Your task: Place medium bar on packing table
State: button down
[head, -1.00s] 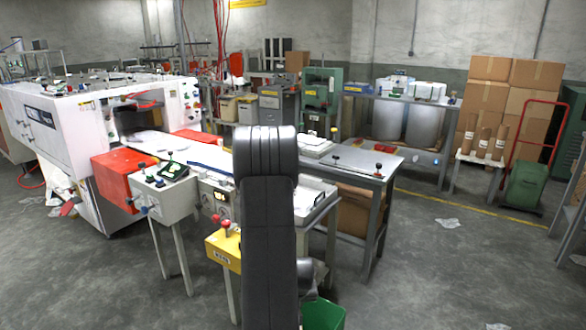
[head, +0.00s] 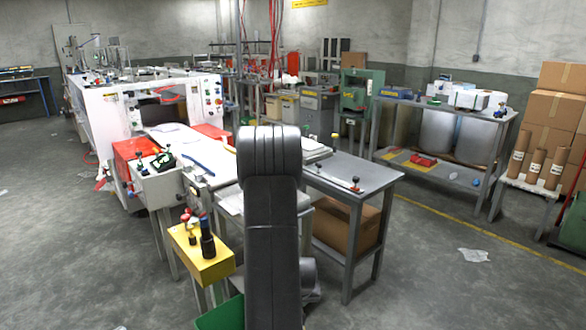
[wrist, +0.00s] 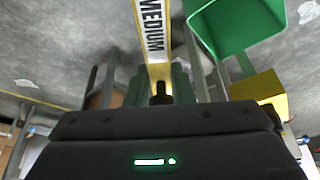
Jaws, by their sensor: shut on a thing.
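The medium bar (wrist: 153,30) shows in the wrist view as a yellow-edged white strip with "MEDIUM" in black letters. It runs up out of the top of the picture from my gripper (wrist: 161,90), which is shut on it. The bar's far end is out of view. In the head view my dark arm stands in the middle and hides the gripper and bar. A grey metal table (head: 365,178) stands just right of my arm; I cannot tell for sure that it is the packing table. A rod with small knobs lies on its top, which has bare room.
A yellow stand (head: 205,262) with knobs is at the front left, above a green bin (head: 220,315) that also shows in the wrist view (wrist: 235,22). A cardboard box (head: 345,222) sits under the grey table. A shelf (head: 440,170) stands behind. Floor at right is open.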

aim_at(356, 170)
jog(key=i+l+u, duration=0.1)
jog(key=i+l, duration=0.25)
jog(key=l, duration=0.3)
jog(key=i+l+u, duration=0.15)
jog(key=i+l, duration=0.2)
jog(key=l, duration=0.3)
jog(key=i+l+u, duration=0.15)
jog(key=l, duration=0.2)
